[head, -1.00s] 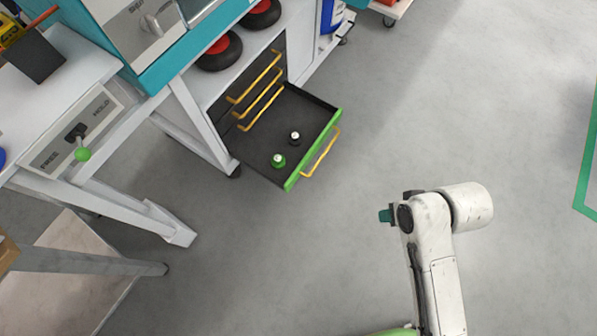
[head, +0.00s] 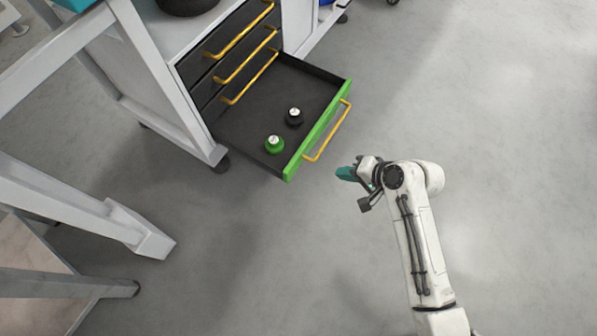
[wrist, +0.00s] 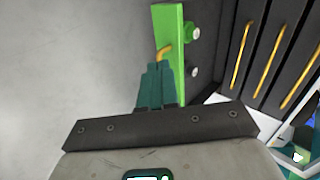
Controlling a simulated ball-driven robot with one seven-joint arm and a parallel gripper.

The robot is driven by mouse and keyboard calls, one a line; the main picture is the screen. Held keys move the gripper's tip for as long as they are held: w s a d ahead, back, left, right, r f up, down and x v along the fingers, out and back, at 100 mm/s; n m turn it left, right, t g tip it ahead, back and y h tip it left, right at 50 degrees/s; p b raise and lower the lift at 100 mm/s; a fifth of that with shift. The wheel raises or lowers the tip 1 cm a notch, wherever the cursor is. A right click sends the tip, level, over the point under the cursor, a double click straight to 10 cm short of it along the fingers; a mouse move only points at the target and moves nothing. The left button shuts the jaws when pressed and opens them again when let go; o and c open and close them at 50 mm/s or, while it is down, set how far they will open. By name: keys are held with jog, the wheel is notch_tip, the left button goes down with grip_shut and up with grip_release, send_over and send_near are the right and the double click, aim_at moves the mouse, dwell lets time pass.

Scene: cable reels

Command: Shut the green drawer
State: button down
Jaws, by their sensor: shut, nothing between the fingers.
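The green drawer (head: 318,132) is the bottom drawer of a cabinet and stands pulled out, with a green front and a yellow handle (head: 329,133). Inside it are a green knob-like item (head: 274,144) and a black one (head: 294,117). My gripper (head: 345,173) is in front of the drawer, a little right of and below the handle in the head view, and appears apart from it. In the wrist view, the teal fingers (wrist: 156,85) are together and empty, pointing toward the green front (wrist: 168,27). They hide part of the handle (wrist: 164,52).
Several closed dark drawers with yellow handles (head: 245,62) sit above the open one. A white table leg (head: 135,228) stands at left, and the cabinet has a caster (head: 221,160). The grey floor (head: 470,100) to the right is clear.

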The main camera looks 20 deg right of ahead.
notch_tip(320, 180, down, 2)
jog(key=w+b, duration=0.1)
jog(key=w, duration=0.1)
jog(key=b, duration=0.7)
send_near(296, 163)
jog(key=shift+m, duration=0.3)
jog(key=shift+x, duration=2.95)
